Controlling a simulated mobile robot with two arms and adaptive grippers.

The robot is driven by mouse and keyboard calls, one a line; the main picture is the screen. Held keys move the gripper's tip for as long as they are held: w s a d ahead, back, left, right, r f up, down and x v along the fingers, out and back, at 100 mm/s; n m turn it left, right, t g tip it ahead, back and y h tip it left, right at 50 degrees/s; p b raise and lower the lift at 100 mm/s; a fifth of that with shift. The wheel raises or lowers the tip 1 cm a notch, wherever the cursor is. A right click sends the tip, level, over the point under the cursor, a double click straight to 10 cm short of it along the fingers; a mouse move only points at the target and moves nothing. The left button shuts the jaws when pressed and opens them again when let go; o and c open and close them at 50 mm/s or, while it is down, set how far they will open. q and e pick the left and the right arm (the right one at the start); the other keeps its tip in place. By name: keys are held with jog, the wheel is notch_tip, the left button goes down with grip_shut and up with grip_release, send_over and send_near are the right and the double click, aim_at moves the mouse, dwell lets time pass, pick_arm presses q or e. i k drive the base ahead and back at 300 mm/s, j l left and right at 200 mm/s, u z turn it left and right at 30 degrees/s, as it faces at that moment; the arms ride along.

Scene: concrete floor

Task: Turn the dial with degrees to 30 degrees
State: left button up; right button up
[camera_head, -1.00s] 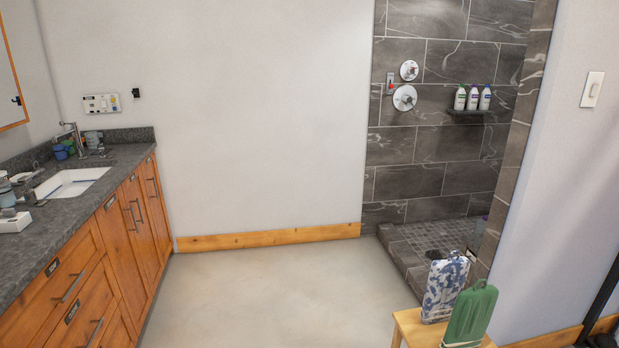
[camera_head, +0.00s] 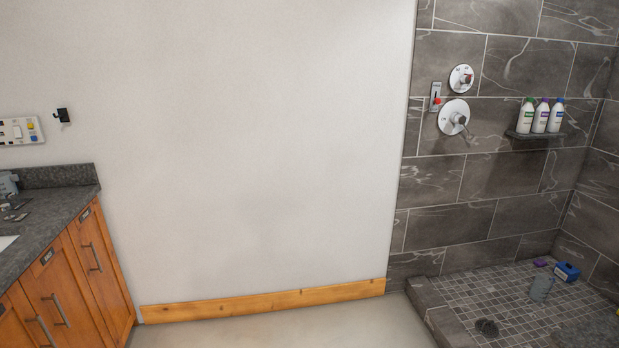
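Two round chrome dials are on the dark tiled shower wall at the right of the head view. The upper, smaller dial (camera_head: 461,78) has a small reddish mark on it. The lower, larger dial (camera_head: 453,117) has a grey knob with a lever pointing down and right. Degree markings are too small to read on either. A small plate with a red button (camera_head: 436,98) is just left of them. Neither of my grippers is in view.
A wall shelf (camera_head: 535,136) with three white bottles (camera_head: 541,115) is right of the dials. A wooden vanity (camera_head: 75,270) stands left. Bare floor lies between.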

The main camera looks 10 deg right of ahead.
aim_at(466, 79)
jog(key=i+z, duration=0.45)
jog(key=i+j+z, duration=0.2)
jog(key=i+z, duration=0.2)
jog(key=i, duration=0.15)
jog(key=i+j+z, duration=0.3)
jog(key=i+z, duration=0.15)
jog(key=i, duration=0.05)
